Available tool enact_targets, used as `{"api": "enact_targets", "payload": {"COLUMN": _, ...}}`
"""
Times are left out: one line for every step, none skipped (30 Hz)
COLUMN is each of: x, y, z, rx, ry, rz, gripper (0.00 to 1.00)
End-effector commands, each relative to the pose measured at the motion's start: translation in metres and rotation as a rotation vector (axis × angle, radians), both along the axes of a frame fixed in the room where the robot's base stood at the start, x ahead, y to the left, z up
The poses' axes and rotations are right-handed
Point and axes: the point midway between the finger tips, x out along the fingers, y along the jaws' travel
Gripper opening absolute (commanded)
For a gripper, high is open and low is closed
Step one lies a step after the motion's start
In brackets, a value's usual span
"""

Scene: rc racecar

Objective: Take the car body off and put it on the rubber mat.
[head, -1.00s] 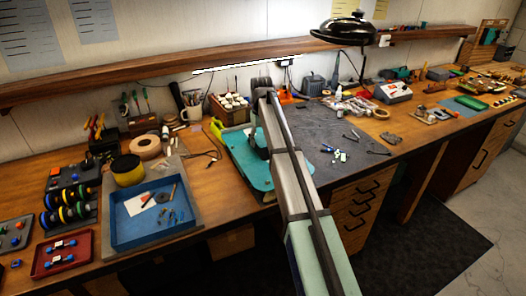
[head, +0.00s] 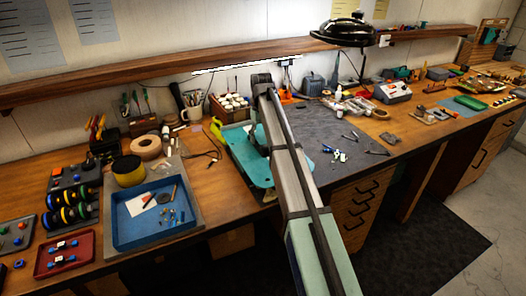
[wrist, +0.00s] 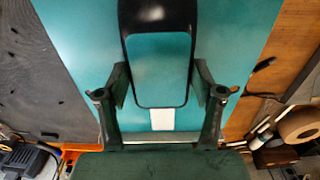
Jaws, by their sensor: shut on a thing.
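The teal car body (head: 246,160) is over the middle of the bench in the head view, partly hidden behind my arm. In the wrist view, the car body (wrist: 75,40) fills the centre, with a black-edged raised cabin and a white patch behind it. My gripper (wrist: 160,82) has one finger at each side of the cabin and is shut on it. In the head view the fingers are hidden. The dark grey mat (head: 350,125), which looks like the rubber mat, lies right of the car body. I cannot tell whether the body is clear of what lies beneath it.
Several small parts and tools (head: 340,155) lie on the grey mat's front half. A black lamp (head: 343,33) hangs over the back. The mat's middle looks clear.

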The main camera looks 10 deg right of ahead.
Motion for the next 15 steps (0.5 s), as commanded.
{"api": "enact_targets", "payload": {"x": 0.0, "y": 0.0, "z": 0.004, "rx": 0.0, "ry": 0.0, "rz": 0.0, "gripper": 0.33}}
{"api": "enact_targets", "payload": {"x": 0.0, "y": 0.0, "z": 0.005, "rx": 0.0, "ry": 0.0, "rz": 0.0, "gripper": 0.33}}
{"api": "enact_targets", "payload": {"x": 0.0, "y": 0.0, "z": 0.007, "rx": 0.0, "ry": 0.0, "rz": 0.0, "gripper": 0.33}}
{"api": "enact_targets", "payload": {"x": 0.0, "y": 0.0, "z": 0.009, "rx": 0.0, "ry": 0.0, "rz": 0.0, "gripper": 0.33}}
{"api": "enact_targets", "payload": {"x": 0.0, "y": 0.0, "z": 0.01, "rx": 0.0, "ry": 0.0, "rz": 0.0, "gripper": 0.33}}
{"api": "enact_targets", "payload": {"x": 0.0, "y": 0.0, "z": 0.012, "rx": 0.0, "ry": 0.0, "rz": 0.0, "gripper": 0.33}}
{"api": "enact_targets", "payload": {"x": 0.0, "y": 0.0, "z": 0.013, "rx": 0.0, "ry": 0.0, "rz": 0.0, "gripper": 0.33}}
{"api": "enact_targets", "payload": {"x": 0.0, "y": 0.0, "z": 0.014, "rx": 0.0, "ry": -0.001, "rz": 0.0, "gripper": 0.33}}
{"api": "enact_targets", "payload": {"x": 0.0, "y": 0.0, "z": 0.016, "rx": 0.0, "ry": -0.001, "rz": 0.0, "gripper": 0.33}}
{"api": "enact_targets", "payload": {"x": 0.0, "y": 0.0, "z": 0.018, "rx": 0.0, "ry": -0.001, "rz": 0.0, "gripper": 0.33}}
{"api": "enact_targets", "payload": {"x": 0.0, "y": 0.0, "z": 0.019, "rx": 0.0, "ry": -0.001, "rz": 0.0, "gripper": 0.33}}
{"api": "enact_targets", "payload": {"x": 0.0, "y": 0.0, "z": 0.021, "rx": 0.0, "ry": -0.001, "rz": 0.0, "gripper": 0.33}}
{"api": "enact_targets", "payload": {"x": 0.0, "y": 0.0, "z": 0.022, "rx": 0.0, "ry": -0.001, "rz": 0.0, "gripper": 0.33}}
{"api": "enact_targets", "payload": {"x": 0.0, "y": 0.0, "z": 0.024, "rx": 0.0, "ry": -0.001, "rz": 0.0, "gripper": 0.33}}
{"api": "enact_targets", "payload": {"x": 0.0, "y": 0.0, "z": 0.025, "rx": 0.0, "ry": -0.001, "rz": 0.0, "gripper": 0.33}}
